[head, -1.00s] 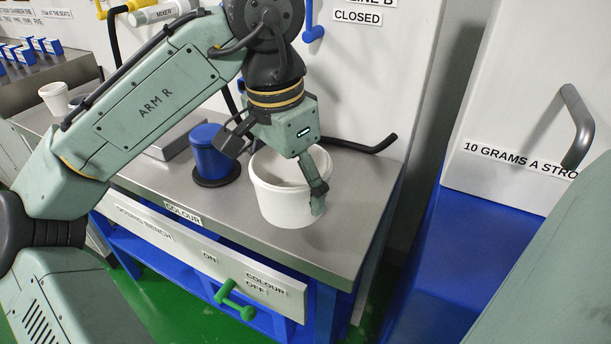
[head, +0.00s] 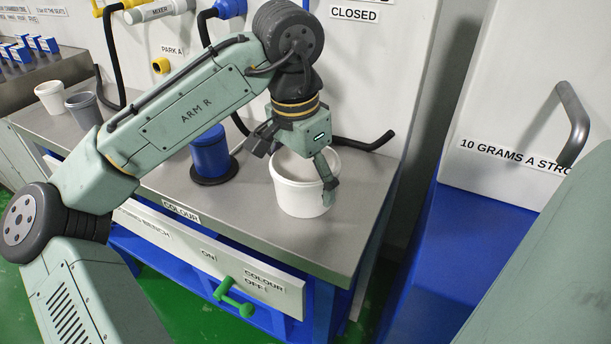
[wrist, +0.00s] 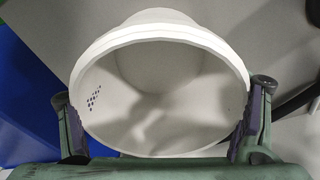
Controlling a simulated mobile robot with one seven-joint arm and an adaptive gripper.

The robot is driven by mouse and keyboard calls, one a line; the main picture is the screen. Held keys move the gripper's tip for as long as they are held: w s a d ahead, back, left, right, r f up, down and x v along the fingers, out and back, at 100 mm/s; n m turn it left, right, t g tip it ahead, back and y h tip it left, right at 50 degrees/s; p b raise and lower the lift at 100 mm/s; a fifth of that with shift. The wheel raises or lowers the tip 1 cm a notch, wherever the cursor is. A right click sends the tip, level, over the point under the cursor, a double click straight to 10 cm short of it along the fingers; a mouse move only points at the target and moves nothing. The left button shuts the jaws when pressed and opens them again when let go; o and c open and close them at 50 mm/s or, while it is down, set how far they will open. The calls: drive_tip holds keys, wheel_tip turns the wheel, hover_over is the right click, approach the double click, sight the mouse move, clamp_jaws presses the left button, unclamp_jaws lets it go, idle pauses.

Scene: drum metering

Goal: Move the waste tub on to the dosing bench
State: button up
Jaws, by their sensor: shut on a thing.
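A white open tub (head: 300,200) is in my gripper (head: 296,166) at the right part of the grey-topped dosing bench (head: 250,225). No label naming it as the waste tub shows. One finger is on each side of the tub, near its rim. In the wrist view, the tub (wrist: 165,45) is seen from above between both fingers, with a pale, empty-looking inside and a patch of small dark dots. The tub looks upright and at or very near the bench top; I cannot tell whether its base touches.
A blue cylinder (head: 210,152) on a dark round base stands left of the tub. A black bent pipe (head: 365,143) is behind it. A white tub (head: 52,97) and a grey tub (head: 84,108) stand far left. A green handle (head: 233,298) is on the bench front.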

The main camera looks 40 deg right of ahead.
drive_tip(key=o, duration=1.3)
